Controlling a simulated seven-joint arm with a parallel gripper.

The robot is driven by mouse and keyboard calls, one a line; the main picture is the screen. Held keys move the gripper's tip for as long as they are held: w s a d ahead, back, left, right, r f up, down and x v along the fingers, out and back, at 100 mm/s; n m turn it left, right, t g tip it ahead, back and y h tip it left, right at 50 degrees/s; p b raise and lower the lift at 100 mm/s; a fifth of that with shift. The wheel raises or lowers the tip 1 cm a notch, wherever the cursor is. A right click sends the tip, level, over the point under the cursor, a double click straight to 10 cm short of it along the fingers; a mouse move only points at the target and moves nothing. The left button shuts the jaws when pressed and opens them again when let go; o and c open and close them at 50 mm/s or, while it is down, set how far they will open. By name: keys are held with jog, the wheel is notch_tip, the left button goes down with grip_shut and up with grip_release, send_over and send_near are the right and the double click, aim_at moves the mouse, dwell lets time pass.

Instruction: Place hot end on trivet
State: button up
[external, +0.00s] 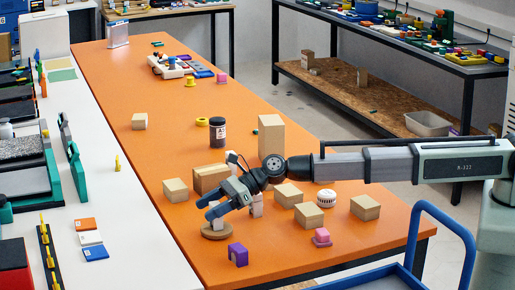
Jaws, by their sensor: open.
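A round tan disc, which looks like the trivet (214,233), lies flat on the orange table towards the near left edge. My gripper (209,208) is open, its blue fingers pointing left and down just above the disc. A small pale object (219,223) shows at the disc, below the fingers; it may be the hot end, but it is too small and too covered to tell. Another pale piece (257,206) stands just right of the fingers, partly hidden by my gripper. I cannot tell whether the fingers touch anything.
Several cardboard boxes stand around my gripper, including a tall one (271,136) and a wide one (211,179). A purple block (238,254), a pink piece (321,237), a white round item (326,197) and a black jar (217,132) are nearby.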

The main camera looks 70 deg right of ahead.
jog(key=v, duration=1.1)
jog(key=shift+s+d, duration=0.3)
